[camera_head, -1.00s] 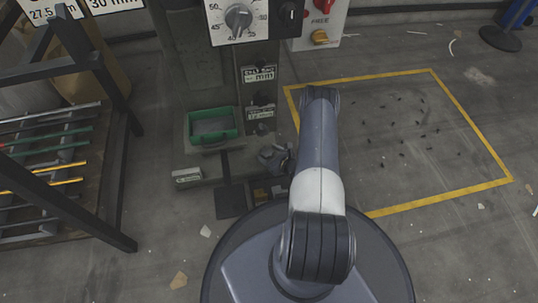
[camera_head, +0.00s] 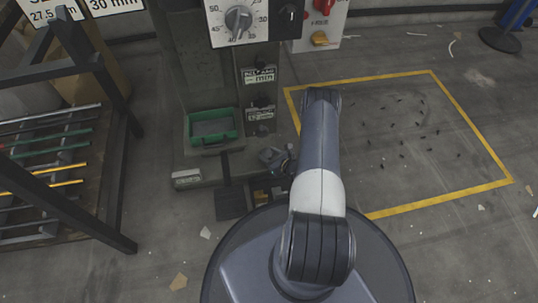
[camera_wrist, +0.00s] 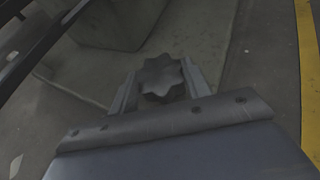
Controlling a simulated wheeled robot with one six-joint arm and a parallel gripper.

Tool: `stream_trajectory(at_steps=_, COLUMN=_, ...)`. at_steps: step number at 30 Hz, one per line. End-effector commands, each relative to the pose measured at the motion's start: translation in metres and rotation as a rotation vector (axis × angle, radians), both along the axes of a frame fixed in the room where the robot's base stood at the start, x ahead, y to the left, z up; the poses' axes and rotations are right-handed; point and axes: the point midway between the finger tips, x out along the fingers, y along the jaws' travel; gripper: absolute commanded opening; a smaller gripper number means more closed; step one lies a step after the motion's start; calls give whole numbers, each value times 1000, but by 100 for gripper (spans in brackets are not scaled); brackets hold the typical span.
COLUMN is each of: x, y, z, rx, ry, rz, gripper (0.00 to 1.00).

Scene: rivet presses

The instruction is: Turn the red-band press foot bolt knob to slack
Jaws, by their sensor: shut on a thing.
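A dark grey star-shaped knob (camera_wrist: 161,78) is in the middle of the wrist view, low beside the press base. My gripper (camera_wrist: 160,92) has one finger on each side of it and is shut on it. In the head view my gripper (camera_head: 275,158) is at the right foot of the grey press (camera_head: 190,75), partly behind my arm. The knob cannot be made out there. No red band shows clearly on the press.
A green tray (camera_head: 212,141) sits on the press front, above a dark pedal (camera_head: 231,203). A rack of rods (camera_head: 70,150) stands at left. A yellow-outlined floor area (camera_head: 475,130) with small dark bits lies at right. A red-topped control box (camera_head: 322,22) is above.

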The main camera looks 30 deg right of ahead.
Motion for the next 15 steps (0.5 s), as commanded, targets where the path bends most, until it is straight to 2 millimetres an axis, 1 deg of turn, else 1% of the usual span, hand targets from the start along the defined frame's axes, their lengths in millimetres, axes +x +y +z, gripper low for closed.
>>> stream_trajectory(at_steps=5, x=0, y=-2, z=0, rx=-1, ry=-1, rz=72, gripper=23)
stream_trajectory(at_steps=15, x=2, y=-6, z=0, rx=-2, ry=0, rz=303, gripper=23)
